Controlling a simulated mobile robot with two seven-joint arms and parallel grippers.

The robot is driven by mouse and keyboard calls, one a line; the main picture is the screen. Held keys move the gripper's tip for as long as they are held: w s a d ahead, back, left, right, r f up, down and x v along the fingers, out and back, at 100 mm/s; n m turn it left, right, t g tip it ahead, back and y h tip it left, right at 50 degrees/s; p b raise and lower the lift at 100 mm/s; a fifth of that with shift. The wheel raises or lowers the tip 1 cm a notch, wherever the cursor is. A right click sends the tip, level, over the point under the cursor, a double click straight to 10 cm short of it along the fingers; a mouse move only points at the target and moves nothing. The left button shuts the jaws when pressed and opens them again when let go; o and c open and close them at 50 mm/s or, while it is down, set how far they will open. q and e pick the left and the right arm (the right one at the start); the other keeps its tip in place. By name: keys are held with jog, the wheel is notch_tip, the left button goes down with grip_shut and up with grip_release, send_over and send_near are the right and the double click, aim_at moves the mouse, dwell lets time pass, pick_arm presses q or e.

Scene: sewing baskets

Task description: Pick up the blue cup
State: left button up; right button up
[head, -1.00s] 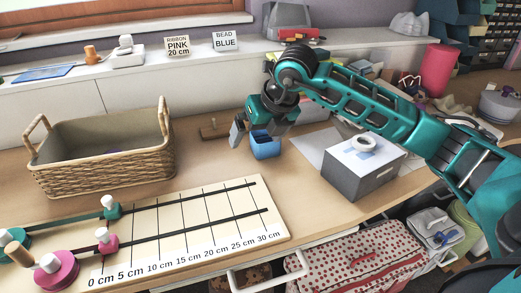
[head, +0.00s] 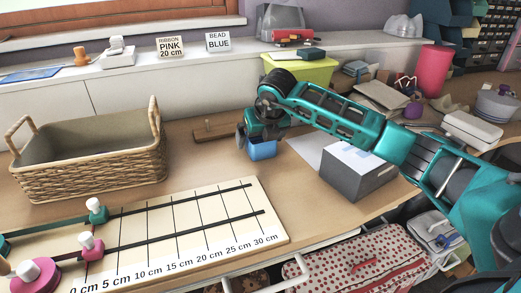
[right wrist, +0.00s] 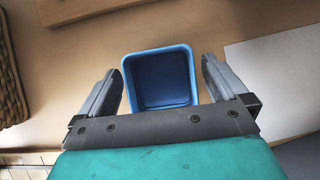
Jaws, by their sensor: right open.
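The blue cup (head: 263,151) stands on the wooden table between the basket and the grey box, partly hidden under my right gripper in the head view. In the right wrist view the cup (right wrist: 160,78) is a square, open-topped blue cup that looks empty. My right gripper (right wrist: 160,85) is open, with one finger on either side of the cup and a gap visible on both sides. In the head view my right gripper (head: 262,140) is directly above and around the cup. My left gripper is not in view.
A wicker basket (head: 90,178) stands at the left. A ruled measuring board (head: 185,225) with ribbon spools lies in front. A grey box (head: 357,172) and white paper (head: 306,147) are right of the cup. A wooden piece (head: 216,130) lies behind it.

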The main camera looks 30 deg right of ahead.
jog(key=shift+x, duration=0.8)
jog(key=shift+c, duration=0.3)
jog(key=c, duration=0.9)
